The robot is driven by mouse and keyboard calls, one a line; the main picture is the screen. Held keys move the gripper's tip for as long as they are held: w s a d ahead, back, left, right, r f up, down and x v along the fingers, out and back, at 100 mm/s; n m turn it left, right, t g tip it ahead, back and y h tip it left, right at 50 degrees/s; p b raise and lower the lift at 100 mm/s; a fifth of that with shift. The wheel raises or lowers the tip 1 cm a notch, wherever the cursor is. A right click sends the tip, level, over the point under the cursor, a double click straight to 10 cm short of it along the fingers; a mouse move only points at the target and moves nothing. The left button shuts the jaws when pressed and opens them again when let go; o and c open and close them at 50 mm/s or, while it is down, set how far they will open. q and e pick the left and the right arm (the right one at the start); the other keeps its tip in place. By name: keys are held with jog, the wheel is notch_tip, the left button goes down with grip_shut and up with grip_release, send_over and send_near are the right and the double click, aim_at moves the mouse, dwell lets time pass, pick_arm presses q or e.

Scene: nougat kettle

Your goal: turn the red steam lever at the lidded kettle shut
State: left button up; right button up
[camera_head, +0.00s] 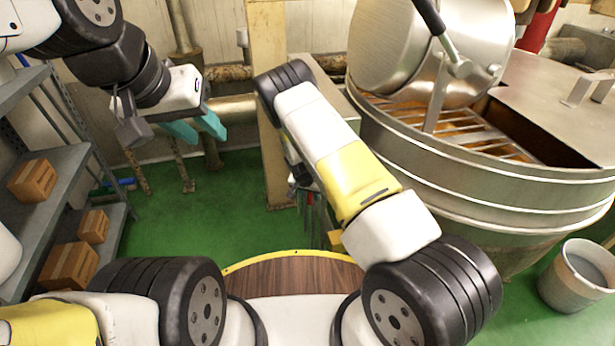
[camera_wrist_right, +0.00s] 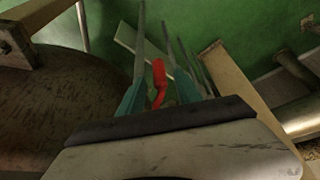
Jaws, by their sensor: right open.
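The red steam lever (camera_wrist_right: 159,78) shows in the right wrist view as a short red handle between the teal fingers of my right gripper (camera_wrist_right: 160,90). These fingers are apart, one on each side of it; I cannot tell whether either touches it. In the head view my right forearm mostly hides that gripper, and a small red spot (camera_head: 311,193) shows beside the arm. The large steel kettle (camera_head: 480,190) with a flat metal lid plate (camera_head: 560,95) stands at the right. My left gripper (camera_head: 196,129) is open and empty at the upper left, away from the kettle.
A grey shelf (camera_head: 60,170) with several cardboard boxes stands at the left. A beige post (camera_head: 270,130) and pipes are behind my right arm. A grey bucket (camera_head: 580,275) stands at the lower right. Green floor (camera_head: 200,220) is free between shelf and post.

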jog(key=shift+x, duration=1.45)
grip_shut()
dwell(0.3)
